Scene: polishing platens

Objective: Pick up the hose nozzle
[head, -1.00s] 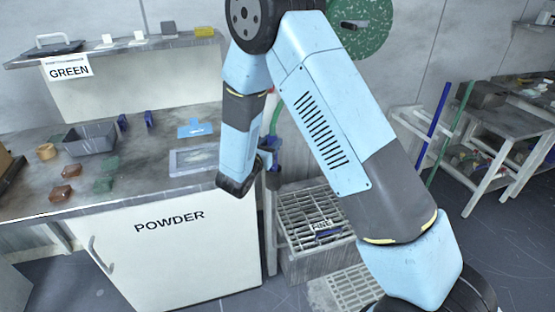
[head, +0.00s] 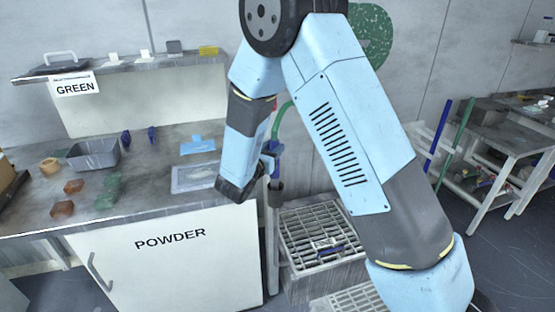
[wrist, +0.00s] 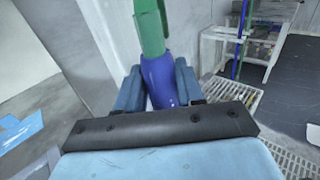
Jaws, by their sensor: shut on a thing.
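The hose nozzle is blue, with a green hose (wrist: 150,28) running up from it. In the wrist view the nozzle (wrist: 160,82) stands between the two blue fingers of my gripper (wrist: 158,88), which are shut on it from both sides. In the head view the nozzle (head: 276,152) shows as a small blue piece at the end of my gripper (head: 268,162), beside the right edge of the powder counter. A dark piece and a thin post lie just below it. I cannot tell whether the nozzle still touches them.
The counter (head: 130,218) on the left carries a grey bin (head: 93,155), several brown and green blocks and a framed tray (head: 203,178). A grated box (head: 318,235) stands on the floor below the nozzle. Benches (head: 500,135) stand at the far right.

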